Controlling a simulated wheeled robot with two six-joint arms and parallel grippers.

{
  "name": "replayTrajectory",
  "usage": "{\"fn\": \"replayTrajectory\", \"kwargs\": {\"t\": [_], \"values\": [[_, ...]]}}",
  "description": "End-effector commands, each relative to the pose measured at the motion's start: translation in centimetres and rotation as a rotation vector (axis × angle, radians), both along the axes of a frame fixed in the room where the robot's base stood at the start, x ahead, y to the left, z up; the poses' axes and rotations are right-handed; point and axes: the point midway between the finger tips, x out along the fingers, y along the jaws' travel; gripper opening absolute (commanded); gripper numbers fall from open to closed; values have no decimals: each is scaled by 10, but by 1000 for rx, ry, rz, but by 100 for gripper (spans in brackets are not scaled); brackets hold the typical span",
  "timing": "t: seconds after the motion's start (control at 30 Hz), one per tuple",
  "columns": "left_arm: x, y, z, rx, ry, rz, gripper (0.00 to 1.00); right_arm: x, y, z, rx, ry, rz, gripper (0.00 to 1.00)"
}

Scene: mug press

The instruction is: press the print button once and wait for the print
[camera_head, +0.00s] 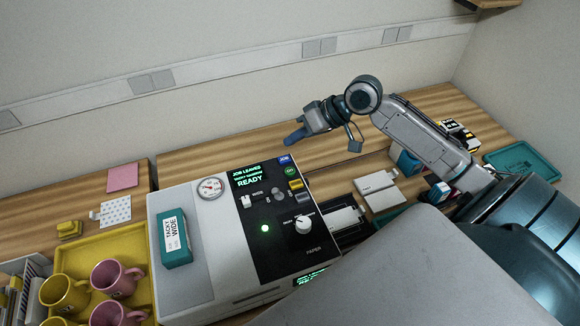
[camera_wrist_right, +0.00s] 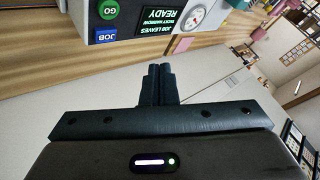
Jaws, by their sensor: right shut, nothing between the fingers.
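The press (camera_head: 190,290) is a white machine with a black control panel. Its screen (camera_head: 250,177) shows green text ending in READY, and it also shows in the right wrist view (camera_wrist_right: 163,20). A green GO button (camera_head: 291,171) and a blue JOB button (camera_head: 284,159) sit at the panel's far right corner. In the right wrist view the GO button (camera_wrist_right: 109,9) and JOB button (camera_wrist_right: 106,36) are at the top left. My right gripper (camera_head: 293,138) is shut and empty, beyond the panel's back edge and apart from the buttons. My left gripper is not in view.
A teal box (camera_head: 175,239) marked TACKY WIDE lies on the press. A yellow tray (camera_head: 85,243) with several mugs stands at left. White boxes (camera_head: 383,197) and a teal tray (camera_head: 525,165) are at right. The bench strip behind the press is clear.

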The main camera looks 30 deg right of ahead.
Motion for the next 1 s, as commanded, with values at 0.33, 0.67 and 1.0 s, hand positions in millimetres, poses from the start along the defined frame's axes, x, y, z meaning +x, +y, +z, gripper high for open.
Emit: {"fn": "replayTrajectory", "kwargs": {"t": [0.33, 0.67, 1.0], "values": [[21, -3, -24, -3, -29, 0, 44, 0, 0, -26, 0, 1, -1, 0], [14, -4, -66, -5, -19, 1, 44, 0, 0, -71, 2, 1, -1, 0], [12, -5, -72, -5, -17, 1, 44, 0, 0, -89, 0, 1, -1, 0]]}}
